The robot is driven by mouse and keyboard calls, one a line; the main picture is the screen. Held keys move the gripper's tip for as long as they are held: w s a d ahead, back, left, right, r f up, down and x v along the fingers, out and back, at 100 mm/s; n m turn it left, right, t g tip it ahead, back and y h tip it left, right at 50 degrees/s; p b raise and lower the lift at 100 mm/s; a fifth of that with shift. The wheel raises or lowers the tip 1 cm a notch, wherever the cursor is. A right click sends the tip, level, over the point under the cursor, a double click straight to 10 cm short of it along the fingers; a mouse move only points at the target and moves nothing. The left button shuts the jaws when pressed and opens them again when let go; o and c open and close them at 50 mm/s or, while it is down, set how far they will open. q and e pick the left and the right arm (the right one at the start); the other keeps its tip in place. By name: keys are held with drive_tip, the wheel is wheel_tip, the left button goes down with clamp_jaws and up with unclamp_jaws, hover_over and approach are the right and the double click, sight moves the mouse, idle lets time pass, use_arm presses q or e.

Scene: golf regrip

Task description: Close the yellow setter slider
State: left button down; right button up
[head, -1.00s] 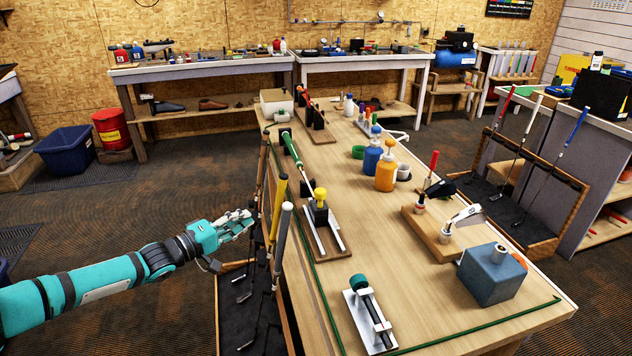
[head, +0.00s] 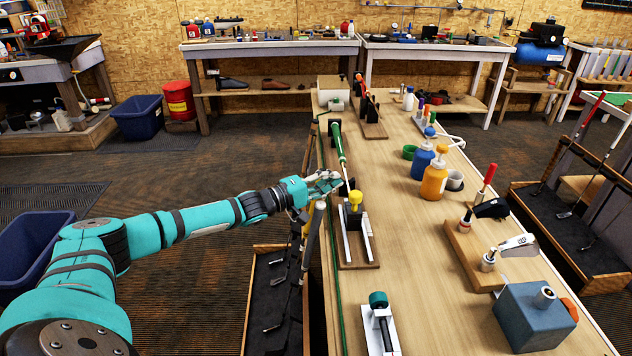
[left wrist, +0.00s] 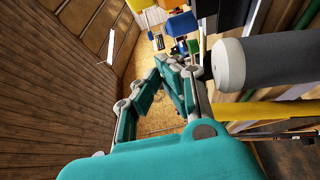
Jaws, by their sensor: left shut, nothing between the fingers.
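The yellow setter slider (head: 355,199) is a yellow knob on a dark block. It sits between two pale rails on a wooden base (head: 361,264), at the left side of the workbench. A green-gripped club (head: 338,146) lies just beyond it, its shaft running toward the slider. My left gripper (head: 337,182) is shut and empty, just left of and slightly beyond the yellow knob, seemingly apart from it. In the left wrist view its fingers (left wrist: 168,80) are drawn together, and the slider is not clearly visible. My right gripper is out of view.
Upright clubs with grey (head: 314,232) and yellow grips stand along the bench's left edge, close to my left gripper; the grey grip looms in the left wrist view (left wrist: 275,62). Blue (head: 422,163) and orange bottles (head: 434,180) stand to the right. Bare bench lies between.

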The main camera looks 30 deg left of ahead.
sight(353, 205)
use_arm(q)
drive_tip(key=d+p, duration=0.1)
drive_tip(key=d, duration=0.1)
drive_tip(key=s+d+p, duration=0.1)
drive_tip(key=shift+d, duration=0.35)
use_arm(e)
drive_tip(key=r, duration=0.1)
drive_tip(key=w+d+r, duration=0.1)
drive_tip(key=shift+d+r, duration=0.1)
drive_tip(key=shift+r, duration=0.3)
use_arm(q)
drive_tip(key=shift+f, duration=0.1)
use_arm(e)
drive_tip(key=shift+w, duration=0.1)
